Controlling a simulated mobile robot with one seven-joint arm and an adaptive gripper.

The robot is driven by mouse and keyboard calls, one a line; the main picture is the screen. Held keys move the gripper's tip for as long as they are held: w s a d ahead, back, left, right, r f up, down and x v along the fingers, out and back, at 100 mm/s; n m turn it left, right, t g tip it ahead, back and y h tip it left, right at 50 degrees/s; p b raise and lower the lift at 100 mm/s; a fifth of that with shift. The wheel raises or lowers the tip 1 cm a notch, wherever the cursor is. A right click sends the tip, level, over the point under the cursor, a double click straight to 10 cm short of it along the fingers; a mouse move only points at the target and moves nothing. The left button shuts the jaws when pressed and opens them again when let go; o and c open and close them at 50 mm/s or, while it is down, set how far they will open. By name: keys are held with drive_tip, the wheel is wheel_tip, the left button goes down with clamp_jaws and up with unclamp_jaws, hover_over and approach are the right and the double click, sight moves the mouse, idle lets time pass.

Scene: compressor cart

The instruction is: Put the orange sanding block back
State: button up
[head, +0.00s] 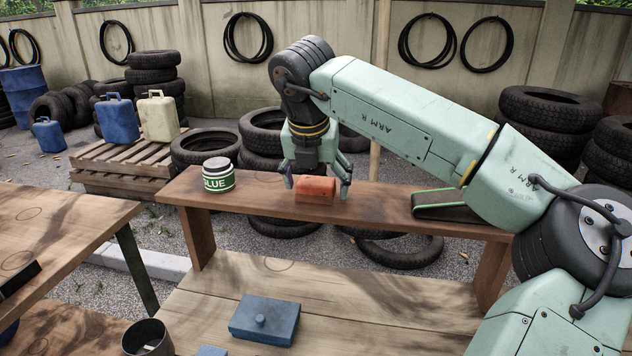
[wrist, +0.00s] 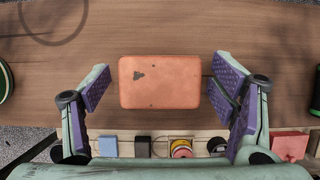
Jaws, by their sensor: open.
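The orange sanding block (head: 315,189) lies on the raised wooden shelf (head: 386,210), between the glue tin and a dark, green-edged item. In the wrist view the block (wrist: 160,82) is centred, its long side running across the picture. My gripper (head: 317,184) is over it, pointing down, fingers spread to its left and right. The purple-padded fingers (wrist: 163,95) show clear gaps to both ends of the block, so it is not gripped. How far the fingertips are above the shelf is hard to tell.
The white-and-green glue tin (head: 218,175) stands left on the shelf; the dark green-edged item (head: 447,206) lies right. Below, the bench holds a blue lidded box (head: 265,320) and a dark cup (head: 147,338). A drawn circle (wrist: 54,18) marks bare wood left of the block.

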drive_tip(key=b+v, duration=0.1)
drive_tip(key=v, duration=1.1)
drive_tip(key=shift+r, duration=0.25)
drive_tip(key=shift+w+a+f, duration=0.1)
drive_tip(key=shift+a, duration=0.05)
idle(0.8)
